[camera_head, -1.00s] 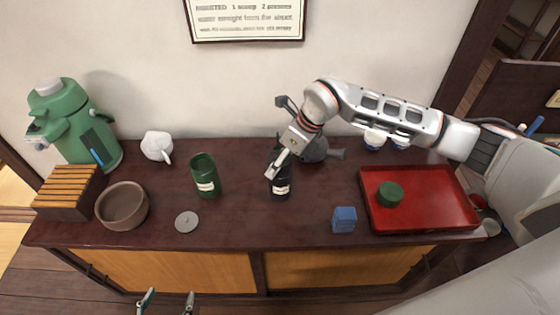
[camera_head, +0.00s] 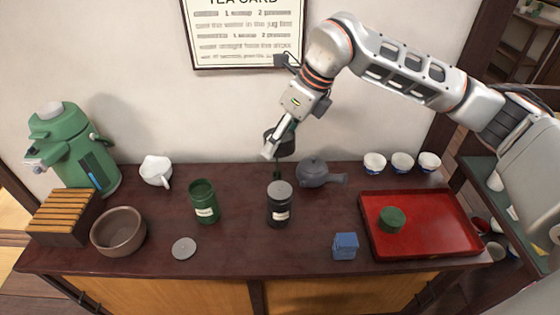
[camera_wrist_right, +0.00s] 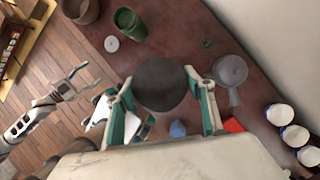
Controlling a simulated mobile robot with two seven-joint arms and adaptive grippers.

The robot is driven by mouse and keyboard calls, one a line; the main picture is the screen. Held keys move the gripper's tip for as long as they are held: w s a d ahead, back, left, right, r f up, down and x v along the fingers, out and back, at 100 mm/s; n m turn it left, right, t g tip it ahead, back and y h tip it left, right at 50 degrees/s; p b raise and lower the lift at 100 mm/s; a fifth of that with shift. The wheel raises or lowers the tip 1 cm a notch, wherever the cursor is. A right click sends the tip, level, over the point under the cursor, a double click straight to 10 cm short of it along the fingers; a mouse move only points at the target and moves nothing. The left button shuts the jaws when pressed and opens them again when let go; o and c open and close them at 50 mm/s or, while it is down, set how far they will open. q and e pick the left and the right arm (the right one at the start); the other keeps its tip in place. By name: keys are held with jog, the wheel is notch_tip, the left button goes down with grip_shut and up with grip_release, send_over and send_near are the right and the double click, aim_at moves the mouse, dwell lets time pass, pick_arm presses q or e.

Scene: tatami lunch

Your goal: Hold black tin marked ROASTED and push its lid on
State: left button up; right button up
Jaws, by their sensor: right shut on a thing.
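The black tin (camera_head: 279,208) stands upright on the dark counter, with a pale label too small to read and a grey disc-like top. My right gripper (camera_head: 272,148) is above it, shut on a dark round lid (camera_head: 284,142), clear of the tin. In the right wrist view the lid (camera_wrist_right: 160,84) is a dark disc between the fingers of my right gripper (camera_wrist_right: 163,92), and it hides the tin. My left gripper (camera_wrist_right: 72,84) shows at the left of that view, fingers apart and empty, away from the tin.
A green tin (camera_head: 204,203) stands left of the black tin. A grey disc (camera_head: 184,248) lies in front. A grey teapot (camera_head: 314,172) is close behind right. A blue box (camera_head: 345,246) and a red tray (camera_head: 430,250) with a green lid (camera_head: 391,220) are to the right.

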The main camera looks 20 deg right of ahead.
jog(key=shift+r, duration=1.75)
jog(key=shift+s+f+n, duration=0.25)
jog(key=shift+f+n, duration=0.15)
jog(key=shift+n, duration=0.1)
jog(key=s+d+f+n+g+h, duration=0.2)
jog(key=s+d+f+n+g, duration=0.1)
jog(key=n, duration=1)
jog(key=s+d+f+n+g+h, duration=0.3)
jog(key=s+f+n, duration=0.3)
jog(key=n, duration=0.7)
jog(key=shift+s+d+f+n+g, duration=0.4)
jog(key=shift+s+d+g, duration=0.1)
jog(key=shift+d, duration=0.35)
pick_arm(q)
jog(key=c, duration=1.1)
jog(key=shift+d, duration=0.1)
pick_arm(e)
jog(key=shift+d, duration=0.1)
